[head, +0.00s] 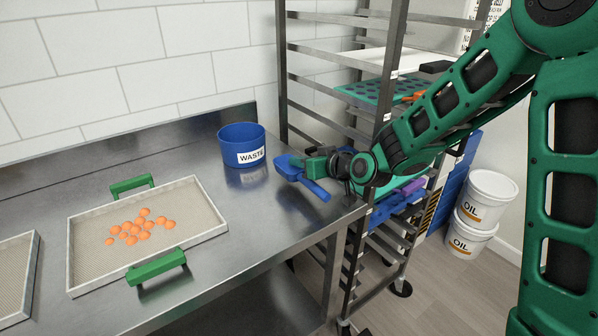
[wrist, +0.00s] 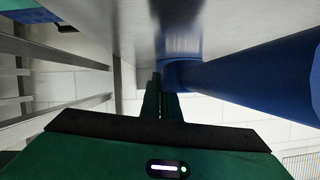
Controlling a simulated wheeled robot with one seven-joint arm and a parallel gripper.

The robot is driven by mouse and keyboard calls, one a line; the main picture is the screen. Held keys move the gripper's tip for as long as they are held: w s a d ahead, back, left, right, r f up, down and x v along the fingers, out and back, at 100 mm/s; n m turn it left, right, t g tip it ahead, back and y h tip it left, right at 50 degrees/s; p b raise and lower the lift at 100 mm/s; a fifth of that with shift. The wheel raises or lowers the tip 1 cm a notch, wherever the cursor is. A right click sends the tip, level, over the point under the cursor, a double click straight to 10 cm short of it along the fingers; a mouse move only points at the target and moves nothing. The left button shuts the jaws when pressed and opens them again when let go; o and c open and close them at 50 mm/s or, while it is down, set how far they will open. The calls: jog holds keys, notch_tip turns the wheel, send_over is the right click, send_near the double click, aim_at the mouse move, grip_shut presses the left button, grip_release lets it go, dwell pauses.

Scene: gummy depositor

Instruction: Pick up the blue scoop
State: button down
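The blue scoop (head: 290,169) is at the right end of the steel counter, its handle slanting down and right towards me in the head view. My gripper (head: 306,167) reaches in from the right and meets the scoop where bowl and handle join. In the wrist view the fingers (wrist: 164,96) are close together, with the blue scoop (wrist: 255,78) against them and running large to the right edge. The gripper looks shut on the scoop. The fingers hide part of it, and I cannot tell whether the scoop touches the counter.
A blue waste bin (head: 241,146) stands just left of the scoop. A mesh tray (head: 85,250) with green handles and orange gummies lies further left. A steel rack (head: 287,75) stands behind and right of the counter. White oil buckets (head: 489,195) are on the floor at right.

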jog(key=s+a+r, duration=0.6)
jog(key=s+r, duration=0.1)
jog(key=s, duration=0.2)
jog(key=shift+s+a+r, duration=0.3)
jog(key=shift+s+r, duration=0.05)
jog(key=shift+r, duration=0.05)
dwell(1.4)
